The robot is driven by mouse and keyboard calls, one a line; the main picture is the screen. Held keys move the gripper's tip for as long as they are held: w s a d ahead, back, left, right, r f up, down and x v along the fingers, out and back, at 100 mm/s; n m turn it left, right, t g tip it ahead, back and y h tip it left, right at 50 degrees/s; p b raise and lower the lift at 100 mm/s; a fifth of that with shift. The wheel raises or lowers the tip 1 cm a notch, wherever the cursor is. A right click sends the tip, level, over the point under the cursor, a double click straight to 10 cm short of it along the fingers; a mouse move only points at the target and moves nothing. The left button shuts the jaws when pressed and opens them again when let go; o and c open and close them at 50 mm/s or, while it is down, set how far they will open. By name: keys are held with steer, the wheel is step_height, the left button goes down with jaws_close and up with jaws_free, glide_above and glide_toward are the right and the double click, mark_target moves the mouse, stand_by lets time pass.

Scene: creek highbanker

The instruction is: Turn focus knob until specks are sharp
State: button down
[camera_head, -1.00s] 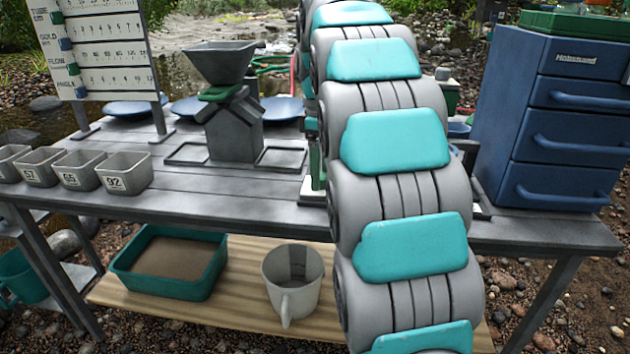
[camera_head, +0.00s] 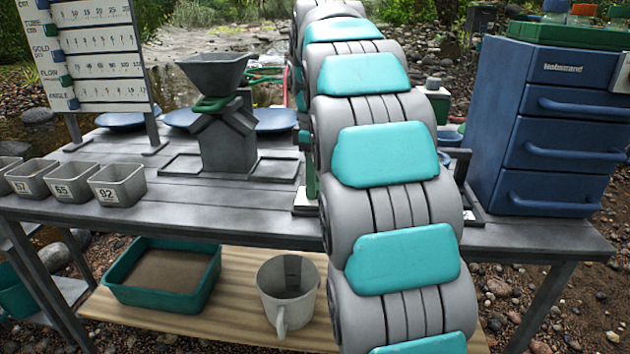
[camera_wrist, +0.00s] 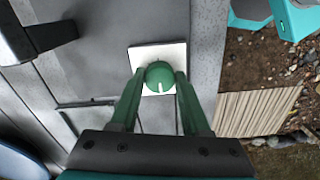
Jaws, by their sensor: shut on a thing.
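In the wrist view a round green knob (camera_wrist: 158,74) with a white line mark stands in front of a white square plate (camera_wrist: 178,53). The mark is at the knob's lower part, near upright in the picture. My gripper (camera_wrist: 160,80) has its two green fingers closed on either side of the knob. In the head view my arm hides the gripper and knob. A narrow green upright part (camera_head: 311,178) shows beside my arm. No specks or viewing picture can be made out in either view.
The grey table (camera_head: 250,214) holds a grey hopper device (camera_head: 218,130), numbered tubs (camera_head: 118,187) and a blue drawer cabinet (camera_head: 545,130). A scale board (camera_head: 100,60) stands at the back left. A mug (camera_head: 285,300) and green tray (camera_head: 125,290) are on the lower shelf.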

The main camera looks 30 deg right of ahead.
steer(key=shift+m, duration=2.2)
steer(key=shift+c, duration=1.9)
jaws_free()
steer(key=shift+p, duration=0.3)
